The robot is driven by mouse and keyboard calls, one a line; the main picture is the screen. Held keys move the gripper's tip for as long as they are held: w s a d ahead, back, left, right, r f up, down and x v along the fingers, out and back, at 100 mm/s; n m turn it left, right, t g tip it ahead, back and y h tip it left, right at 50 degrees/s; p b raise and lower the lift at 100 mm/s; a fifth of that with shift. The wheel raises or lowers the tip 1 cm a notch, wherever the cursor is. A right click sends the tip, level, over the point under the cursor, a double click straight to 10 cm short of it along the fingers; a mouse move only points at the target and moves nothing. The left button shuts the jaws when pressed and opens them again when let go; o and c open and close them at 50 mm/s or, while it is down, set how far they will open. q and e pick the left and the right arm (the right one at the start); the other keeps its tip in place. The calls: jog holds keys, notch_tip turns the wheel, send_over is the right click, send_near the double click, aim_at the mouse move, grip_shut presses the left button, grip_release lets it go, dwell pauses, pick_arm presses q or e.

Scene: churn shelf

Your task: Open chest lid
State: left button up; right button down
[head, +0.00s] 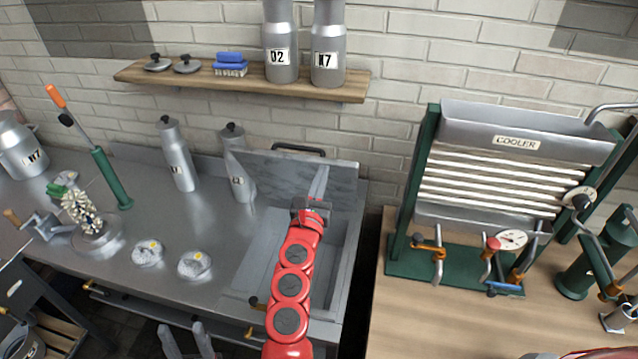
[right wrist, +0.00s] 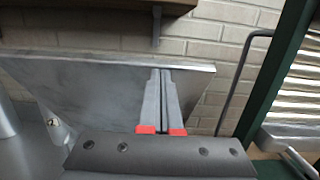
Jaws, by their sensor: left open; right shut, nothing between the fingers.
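The grey metal chest (head: 345,255) is sunk into the right end of the steel counter, and I can see into its open interior. Its lid (head: 342,180) stands raised and tilted back near the wall, with a dark handle (head: 298,150) at its top edge. My right gripper (head: 321,180) is shut and empty in front of the lid's inner face; the lid (right wrist: 100,90) and gripper (right wrist: 160,75) also show in the right wrist view. I cannot tell whether the fingertips touch the lid. My left gripper (head: 185,328) is open and empty at the bottom, in front of the counter.
A wooden shelf (head: 330,91) with two large churns hangs above the lid. Two metal bottles (head: 178,160) stand left of the chest. A green cooler (head: 425,258) stands on a wooden table (head: 400,320) to the right. A green pump (head: 110,180) is at the left.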

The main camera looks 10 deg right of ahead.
aim_at(325, 161)
jog(key=shift+w+d+r+p, duration=0.35)
jog(key=shift+w+r, duration=0.1)
jog(key=shift+w, duration=0.25)
jog(key=shift+w+d+r+p, duration=0.3)
jog(key=shift+w+r, duration=0.15)
jog(key=shift+w, duration=0.25)
jog(key=shift+a, duration=0.1)
jog(key=b+v, duration=0.4)
jog(key=v, duration=1.3)
jog(key=shift+s+a, duration=0.1)
jog(key=shift+s, duration=0.05)
